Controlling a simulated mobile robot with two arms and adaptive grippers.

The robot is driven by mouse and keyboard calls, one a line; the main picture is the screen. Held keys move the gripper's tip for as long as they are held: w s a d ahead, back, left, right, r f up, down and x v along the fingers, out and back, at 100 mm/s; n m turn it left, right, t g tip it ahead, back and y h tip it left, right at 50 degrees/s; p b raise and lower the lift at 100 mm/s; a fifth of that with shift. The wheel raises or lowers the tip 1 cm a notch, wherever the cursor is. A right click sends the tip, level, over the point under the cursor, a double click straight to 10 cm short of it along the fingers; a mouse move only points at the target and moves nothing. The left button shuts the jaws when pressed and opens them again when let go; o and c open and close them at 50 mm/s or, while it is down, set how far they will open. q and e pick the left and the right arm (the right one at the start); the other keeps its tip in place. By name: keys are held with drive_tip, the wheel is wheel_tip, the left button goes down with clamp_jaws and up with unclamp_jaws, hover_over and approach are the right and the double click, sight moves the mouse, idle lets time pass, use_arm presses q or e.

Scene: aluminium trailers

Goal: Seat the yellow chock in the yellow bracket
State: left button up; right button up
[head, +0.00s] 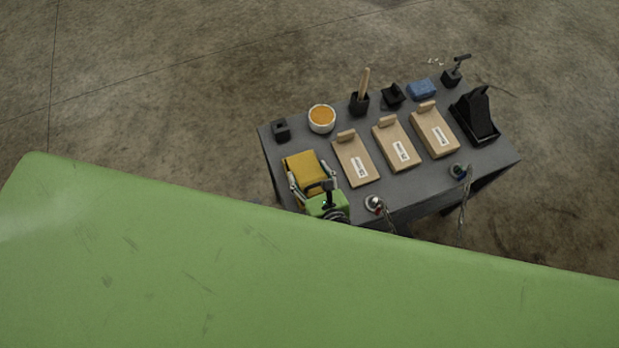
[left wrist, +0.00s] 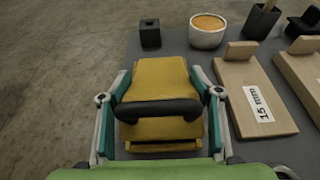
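The yellow chock (head: 304,170), a block with a black bar handle, stands at the near left end of the grey table. In the left wrist view the chock (left wrist: 160,76) fills the middle, its handle crossing the near side. My left gripper (head: 313,183) is over it, one finger on each side. In the left wrist view the gripper's fingers (left wrist: 160,88) lie close along both sides; whether they press on it cannot be told. No yellow bracket can be made out in either view. My right gripper is not in view.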

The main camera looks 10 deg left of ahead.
sight(308, 172)
use_arm(q)
drive_tip(key=shift+c, duration=0.9)
drive_tip(key=shift+w+r, duration=0.1)
drive_tip(key=shift+r, duration=0.05)
drive_tip(key=shift+r, duration=0.55)
wheel_tip(308, 172, up, 8)
drive_tip(key=shift+r+p, duration=0.15)
drive_tip(key=shift+p, duration=0.85)
drive_tip(key=shift+w+a+f+g+h, duration=0.1)
drive_tip(key=shift+f+g+h, duration=0.2)
drive_tip(key=shift+f, duration=0.8)
drive_tip(key=shift+w+a+f+g+h, duration=0.1)
drive_tip(key=shift+f+g, duration=0.25)
drive_tip(key=shift+f, duration=0.75)
drive_tip(key=shift+w+a+f+g+h, duration=0.1)
drive_tip(key=shift+f+g+h, duration=0.2)
drive_tip(key=shift+f, duration=0.8)
drive_tip(key=shift+p, duration=0.75)
drive_tip(key=shift+f+b, duration=1.55)
drive_tip(key=shift+f, duration=0.5)
